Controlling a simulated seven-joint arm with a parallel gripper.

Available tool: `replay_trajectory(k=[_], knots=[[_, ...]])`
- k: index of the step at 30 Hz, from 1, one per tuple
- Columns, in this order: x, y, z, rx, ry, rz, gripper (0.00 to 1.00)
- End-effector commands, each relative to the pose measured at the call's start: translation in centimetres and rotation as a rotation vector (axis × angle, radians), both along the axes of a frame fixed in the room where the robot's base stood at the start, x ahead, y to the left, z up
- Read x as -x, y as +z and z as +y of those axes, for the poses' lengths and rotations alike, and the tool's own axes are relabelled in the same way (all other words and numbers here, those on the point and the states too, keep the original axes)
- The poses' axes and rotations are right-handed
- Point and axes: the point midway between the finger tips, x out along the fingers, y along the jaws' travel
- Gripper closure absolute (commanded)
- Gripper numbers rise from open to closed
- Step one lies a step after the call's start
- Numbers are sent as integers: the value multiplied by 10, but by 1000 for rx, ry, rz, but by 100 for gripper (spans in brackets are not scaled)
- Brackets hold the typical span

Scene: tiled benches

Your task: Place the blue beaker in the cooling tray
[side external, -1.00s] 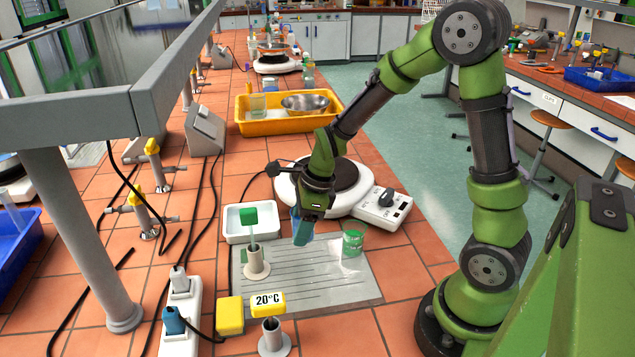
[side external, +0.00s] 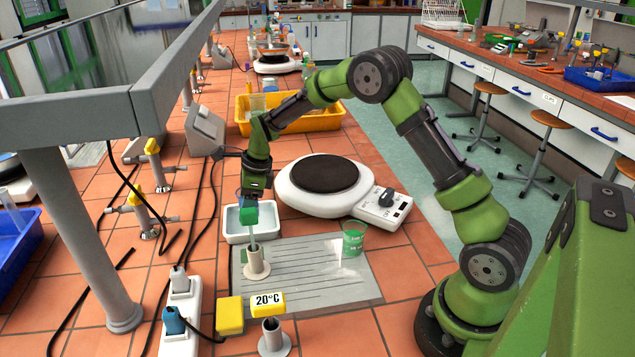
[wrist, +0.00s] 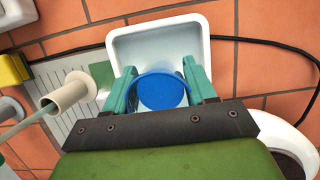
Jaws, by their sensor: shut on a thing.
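My gripper (side external: 252,205) points down over the white cooling tray (side external: 232,238) at the left of the grey mat. In the wrist view my gripper (wrist: 160,85) has its two teal fingers on either side of the blue beaker (wrist: 160,92) and is shut on it. The beaker's round blue shape lies within the outline of the white tray (wrist: 150,45) in that view. In the side view the beaker is mostly hidden by the green-topped thermometer and my gripper. I cannot tell whether the beaker touches the tray floor.
The thermometer's green top (side external: 249,213) rises from a beige holder (side external: 257,264) just in front of the tray. A hot plate (side external: 325,185) stands to the right. A yellow tray (side external: 330,122) lies behind.

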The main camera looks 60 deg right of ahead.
Motion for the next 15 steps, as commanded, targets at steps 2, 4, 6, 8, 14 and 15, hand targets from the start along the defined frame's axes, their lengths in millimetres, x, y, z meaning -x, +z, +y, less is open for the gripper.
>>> replay_trajectory(k=[2,4,6,8,14,15], knots=[[1,-10,0,0,-1,3,79],[1,-20,-1,-1,-1,2,79],[1,-29,-1,0,-1,2,79],[1,-32,0,-1,0,1,79],[0,-32,0,0,0,-1,79],[0,-32,0,-1,0,-1,79]])
